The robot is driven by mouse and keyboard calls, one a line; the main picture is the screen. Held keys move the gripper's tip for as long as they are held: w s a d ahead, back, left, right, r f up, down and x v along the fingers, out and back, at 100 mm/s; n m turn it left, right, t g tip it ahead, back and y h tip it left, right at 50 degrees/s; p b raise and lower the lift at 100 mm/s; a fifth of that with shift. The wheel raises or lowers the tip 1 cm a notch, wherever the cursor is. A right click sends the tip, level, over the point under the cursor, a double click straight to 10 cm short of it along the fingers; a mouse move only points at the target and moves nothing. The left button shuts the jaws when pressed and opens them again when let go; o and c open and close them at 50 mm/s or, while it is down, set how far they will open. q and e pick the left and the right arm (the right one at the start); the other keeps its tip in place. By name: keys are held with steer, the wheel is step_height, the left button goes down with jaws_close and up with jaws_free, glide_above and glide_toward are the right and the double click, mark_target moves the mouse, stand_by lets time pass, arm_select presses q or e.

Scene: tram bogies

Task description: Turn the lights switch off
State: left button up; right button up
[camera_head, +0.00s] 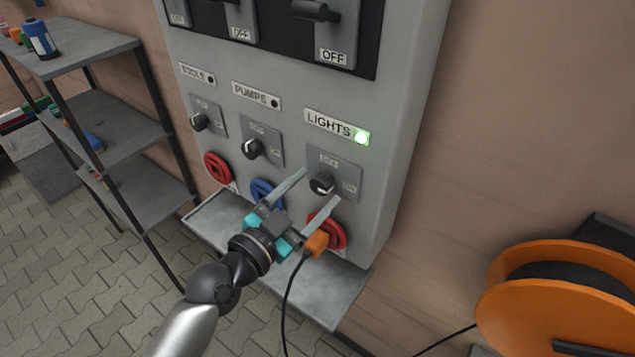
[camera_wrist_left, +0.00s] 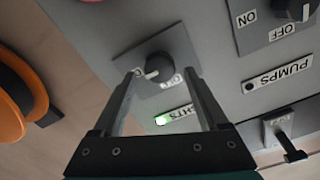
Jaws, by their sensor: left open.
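The lights switch (camera_head: 322,184) is a black rotary knob on a grey plate, under the LIGHTS label (camera_head: 328,124) on the grey panel. In the left wrist view, the lights switch (camera_wrist_left: 159,67) lies between and beyond the fingertips of the left gripper (camera_wrist_left: 164,82). I cannot tell whether the fingers touch it. My right gripper is not in view.
The PUMPS knob (camera_head: 252,149) and another knob (camera_head: 199,122) sit to the left. An orange plug (camera_head: 316,242) with a black cable is in the red socket below. A ledge (camera_head: 330,300) juts out underneath. Shelves (camera_head: 92,57) stand left; an orange reel (camera_head: 520,300) is right.

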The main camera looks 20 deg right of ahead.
arm_select(q)
steer(key=shift+x, duration=0.95)
steer(key=shift+c, duration=0.3)
jaws_close()
